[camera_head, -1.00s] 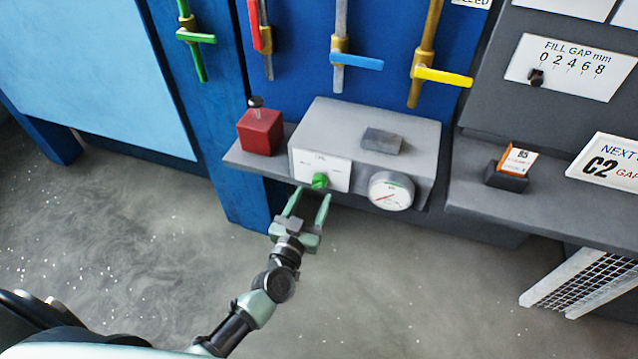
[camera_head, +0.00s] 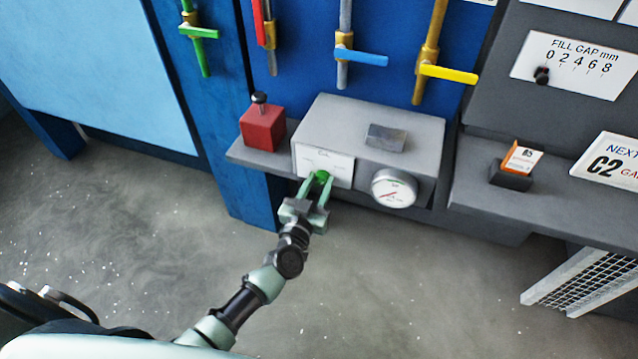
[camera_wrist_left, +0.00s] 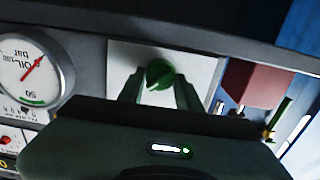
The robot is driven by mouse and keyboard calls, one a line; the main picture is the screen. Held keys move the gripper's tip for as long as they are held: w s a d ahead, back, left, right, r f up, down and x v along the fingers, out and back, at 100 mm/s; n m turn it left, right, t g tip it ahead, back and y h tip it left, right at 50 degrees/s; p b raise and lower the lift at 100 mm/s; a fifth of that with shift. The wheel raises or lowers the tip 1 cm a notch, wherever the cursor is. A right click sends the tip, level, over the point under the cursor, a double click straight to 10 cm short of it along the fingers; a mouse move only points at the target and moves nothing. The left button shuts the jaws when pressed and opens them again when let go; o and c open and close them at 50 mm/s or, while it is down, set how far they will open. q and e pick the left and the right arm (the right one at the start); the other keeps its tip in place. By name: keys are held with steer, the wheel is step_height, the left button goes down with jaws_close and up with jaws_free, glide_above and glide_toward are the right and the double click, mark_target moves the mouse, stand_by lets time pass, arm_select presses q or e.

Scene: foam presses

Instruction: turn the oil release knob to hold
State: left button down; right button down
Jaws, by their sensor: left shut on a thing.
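The green oil release knob (camera_head: 321,177) sits on a white label plate (camera_head: 338,167) on the front of a grey box (camera_head: 350,115). My left gripper (camera_head: 318,183) has its two fingers on either side of the knob and is shut on it. In the left wrist view the knob (camera_wrist_left: 159,74) shows between the fingertips (camera_wrist_left: 158,88), its pointer ridge tilted. The lettering on the plate is too small to read. A round gauge (camera_head: 394,188) is right of the plate; in the wrist view it reads oil, bar (camera_wrist_left: 28,68). My right gripper is not in view.
A red block with a black-topped pin (camera_head: 262,128) stands left of the box on the grey shelf. Green, red, blue (camera_head: 361,57) and yellow (camera_head: 447,74) valve handles hang above. A card holder (camera_head: 511,176) is on the right shelf. The floor in front is clear.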

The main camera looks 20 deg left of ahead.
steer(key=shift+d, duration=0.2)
arm_select(q)
steer(key=shift+n, duration=0.5)
steer(key=shift+f+n, duration=0.1)
steer(key=shift+n, duration=0.5)
steer(key=n+b, duration=0.1)
steer(key=n, duration=0.5)
steer(key=shift+a+f, duration=0.1)
steer(key=n+b, duration=0.1)
steer(key=n, duration=0.3)
steer(key=shift+f+n, duration=0.1)
steer(key=shift+n, duration=0.3)
steer(key=n+b, duration=0.1)
steer(key=n, duration=0.3)
steer(key=shift+a+n+b, duration=0.1)
steer(key=shift+n+b, duration=0.25)
steer(key=shift+n, duration=0.05)
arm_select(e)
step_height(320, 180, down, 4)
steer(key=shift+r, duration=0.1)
